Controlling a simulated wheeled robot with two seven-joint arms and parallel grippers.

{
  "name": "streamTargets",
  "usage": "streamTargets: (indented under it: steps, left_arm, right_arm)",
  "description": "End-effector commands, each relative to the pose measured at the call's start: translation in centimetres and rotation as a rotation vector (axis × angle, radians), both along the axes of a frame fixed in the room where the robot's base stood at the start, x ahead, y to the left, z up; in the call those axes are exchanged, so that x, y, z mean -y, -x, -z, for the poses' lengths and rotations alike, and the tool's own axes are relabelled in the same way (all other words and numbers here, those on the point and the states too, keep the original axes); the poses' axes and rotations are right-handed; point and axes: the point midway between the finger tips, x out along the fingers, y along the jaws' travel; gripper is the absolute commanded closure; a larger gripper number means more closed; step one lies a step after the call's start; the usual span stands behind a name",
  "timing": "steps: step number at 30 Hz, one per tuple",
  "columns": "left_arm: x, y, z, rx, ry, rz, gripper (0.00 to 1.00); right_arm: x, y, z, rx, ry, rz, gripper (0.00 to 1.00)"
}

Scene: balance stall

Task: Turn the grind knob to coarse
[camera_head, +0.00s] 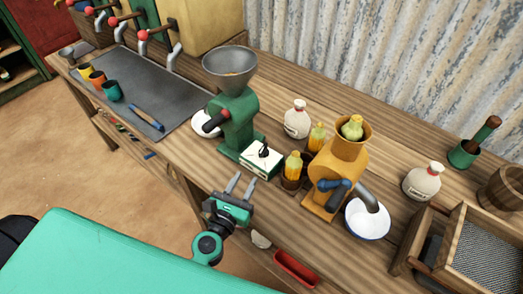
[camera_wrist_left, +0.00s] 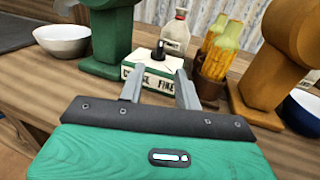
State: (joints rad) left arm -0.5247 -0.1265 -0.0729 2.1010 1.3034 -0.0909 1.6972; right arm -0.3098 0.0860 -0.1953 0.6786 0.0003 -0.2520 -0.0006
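The grind knob (camera_head: 263,152) is a small black knob on top of a white and green box, the grind selector (camera_head: 254,166), at the foot of the green grinder (camera_head: 236,117). In the left wrist view the knob (camera_wrist_left: 161,49) stands upright on the box (camera_wrist_left: 150,72), whose front label reads "COARSE" at left and "FINE" at right, partly hidden by my fingers. My left gripper (camera_head: 241,183) is open and empty, in front of the box and apart from the knob. Its fingers (camera_wrist_left: 159,88) point towards the box. My right gripper is not in view.
A yellow mill (camera_head: 335,178) with a blue handle stands further right, beside a white bowl (camera_head: 368,220). Another white bowl (camera_wrist_left: 62,40) is left of the grinder. Bare wood lies before the box.

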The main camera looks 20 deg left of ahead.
Motion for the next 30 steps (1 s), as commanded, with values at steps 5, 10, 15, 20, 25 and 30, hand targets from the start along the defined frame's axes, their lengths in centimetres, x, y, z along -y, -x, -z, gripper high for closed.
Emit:
streamTargets:
  steps: [5, 10, 15, 20, 25, 30]
  left_arm:
    - [0.3, -2.9, -0.5, 0.003, -0.001, 0.000, 0.66]
    - [0.6, -5.7, -0.4, 0.003, -0.003, 0.002, 0.66]
    - [0.8, -8.4, -0.4, 0.003, -0.004, 0.003, 0.66]
    - [1.0, -10.5, -0.3, 0.002, -0.004, 0.003, 0.66]
    - [1.2, -11.9, -0.2, 0.002, -0.005, 0.003, 0.66]
    - [1.2, -12.3, -0.1, 0.001, -0.005, 0.003, 0.66]
  right_arm:
    - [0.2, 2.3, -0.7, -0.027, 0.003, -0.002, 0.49]
    - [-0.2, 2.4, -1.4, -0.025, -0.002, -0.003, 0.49]
    - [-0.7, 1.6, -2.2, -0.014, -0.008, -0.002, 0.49]
    - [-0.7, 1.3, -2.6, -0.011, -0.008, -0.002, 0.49]
    - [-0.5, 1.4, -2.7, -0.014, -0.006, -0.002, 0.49]
    - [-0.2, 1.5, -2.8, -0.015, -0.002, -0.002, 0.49]
